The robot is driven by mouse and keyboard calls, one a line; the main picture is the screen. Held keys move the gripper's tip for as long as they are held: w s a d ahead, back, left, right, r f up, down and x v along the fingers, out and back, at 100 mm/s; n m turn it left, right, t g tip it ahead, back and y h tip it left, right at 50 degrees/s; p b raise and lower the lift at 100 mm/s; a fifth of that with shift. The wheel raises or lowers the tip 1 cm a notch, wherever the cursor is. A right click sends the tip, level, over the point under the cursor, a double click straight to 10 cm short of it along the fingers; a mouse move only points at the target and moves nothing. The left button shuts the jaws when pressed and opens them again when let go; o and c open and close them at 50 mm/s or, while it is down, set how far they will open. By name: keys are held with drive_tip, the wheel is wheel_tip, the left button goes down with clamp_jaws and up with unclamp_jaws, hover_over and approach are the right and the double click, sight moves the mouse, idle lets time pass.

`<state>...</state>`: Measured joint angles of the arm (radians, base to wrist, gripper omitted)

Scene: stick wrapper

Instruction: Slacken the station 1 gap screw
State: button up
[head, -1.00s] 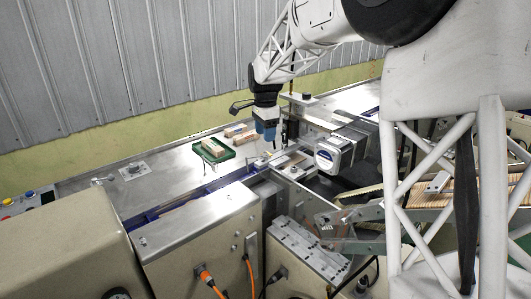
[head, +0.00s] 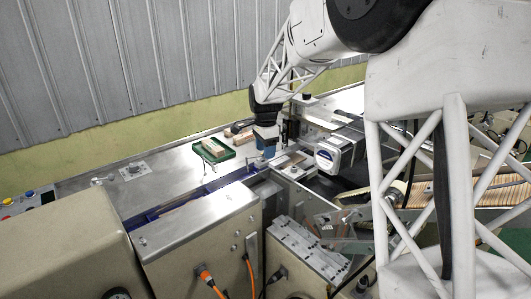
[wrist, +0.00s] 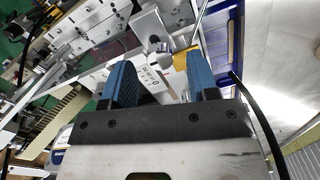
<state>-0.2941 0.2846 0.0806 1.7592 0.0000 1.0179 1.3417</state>
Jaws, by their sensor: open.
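My gripper (head: 267,152) is low over the machine's infeed area, beside the green tray. In the wrist view my gripper (wrist: 159,62) has its two blue fingers apart with nothing held between them. A small silver screw head or knob (wrist: 160,54) shows beyond and between the fingertips, apart from them. It looks like the gap screw, but I cannot read a station number. A white scale plate (wrist: 153,84) with dark numbers lies below it, between the fingers. In the head view the screw is too small or hidden by my gripper to make out.
A green tray (head: 228,153) with wooden blocks sits left of my gripper. A white round-faced unit (head: 333,155) stands close on the right. A blue rail (head: 165,208) runs along the steel table (head: 112,190). A black cable (wrist: 262,120) passes near the right finger.

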drive_tip(key=shift+f, duration=0.75)
drive_tip(key=c, duration=0.9)
